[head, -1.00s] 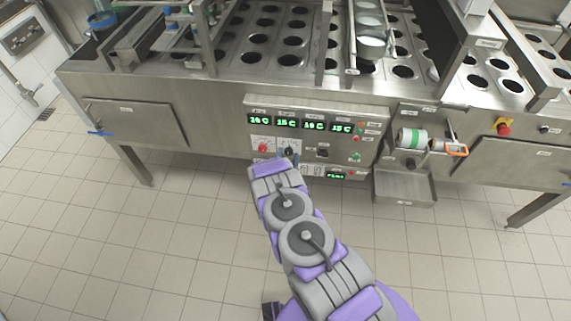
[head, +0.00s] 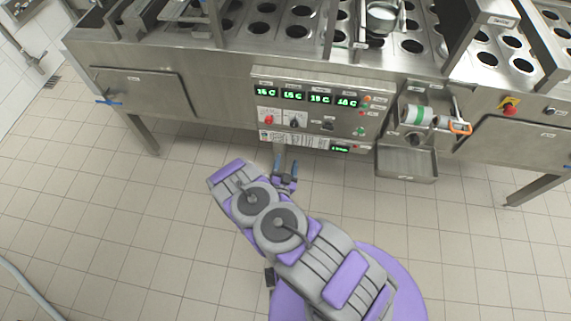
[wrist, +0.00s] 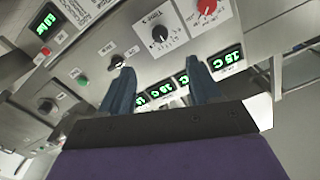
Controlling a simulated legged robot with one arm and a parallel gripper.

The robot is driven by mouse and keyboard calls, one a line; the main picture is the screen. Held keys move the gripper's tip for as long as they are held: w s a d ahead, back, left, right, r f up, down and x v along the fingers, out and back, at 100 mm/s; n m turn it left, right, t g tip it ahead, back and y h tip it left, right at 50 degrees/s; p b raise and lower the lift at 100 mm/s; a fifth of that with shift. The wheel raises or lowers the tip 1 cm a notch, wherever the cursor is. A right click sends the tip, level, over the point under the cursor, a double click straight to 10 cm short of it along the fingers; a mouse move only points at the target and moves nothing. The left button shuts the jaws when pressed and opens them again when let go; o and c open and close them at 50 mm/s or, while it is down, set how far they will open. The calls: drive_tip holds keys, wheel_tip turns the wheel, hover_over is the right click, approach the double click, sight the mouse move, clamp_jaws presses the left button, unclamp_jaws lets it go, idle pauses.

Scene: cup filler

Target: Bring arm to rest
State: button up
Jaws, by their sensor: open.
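My gripper (head: 287,177) shows in the head view below the control panel (head: 318,110), in front of the machine and apart from it. In the wrist view its two dark blue fingers (wrist: 165,92) stand apart with nothing between them. The panel fills the wrist view behind the fingers, with green displays, a red knob (wrist: 207,8) and a black knob (wrist: 158,36). My arm is folded up from the lower right of the head view, and its elbow is at the left.
The steel cup filler (head: 215,70) spans the top of the head view, with rows of round holes. Tiled floor (head: 130,230) lies open in front.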

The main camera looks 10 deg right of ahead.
drive_tip(key=shift+s, duration=0.35)
drive_tip(key=shift+w+a, duration=0.1)
idle(0.3)
drive_tip(key=w+a+r+m+g+y, duration=0.2)
drive_tip(key=w+a+r+g+y, duration=0.1)
drive_tip(key=w+a+r+g, duration=0.4)
drive_tip(key=s+a+r+n+g+y, duration=0.2)
drive_tip(key=s+r, duration=0.1)
drive_tip(key=r, duration=0.5)
drive_tip(key=s+a+r+n+g+y, duration=0.2)
drive_tip(key=s+r+g, duration=0.15)
drive_tip(key=r, duration=0.45)
drive_tip(key=s+d+r+n+g+y, duration=0.1)
drive_tip(key=s+d+r+n+g, duration=0.35)
drive_tip(key=s+r, duration=0.85)
drive_tip(key=s+d+r, duration=0.2)
drive_tip(key=s+d, duration=0.2)
drive_tip(key=s, duration=0.4)
drive_tip(key=s+d+r+n+g+h, duration=0.1)
drive_tip(key=s+d+r, duration=0.1)
drive_tip(key=s+d, duration=0.2)
drive_tip(key=s+d+r+g+h, duration=0.1)
drive_tip(key=s+d+r, duration=0.2)
drive_tip(key=s, duration=0.8)
drive_tip(key=shift+s+d, duration=0.3)
drive_tip(key=shift+d, duration=0.35)
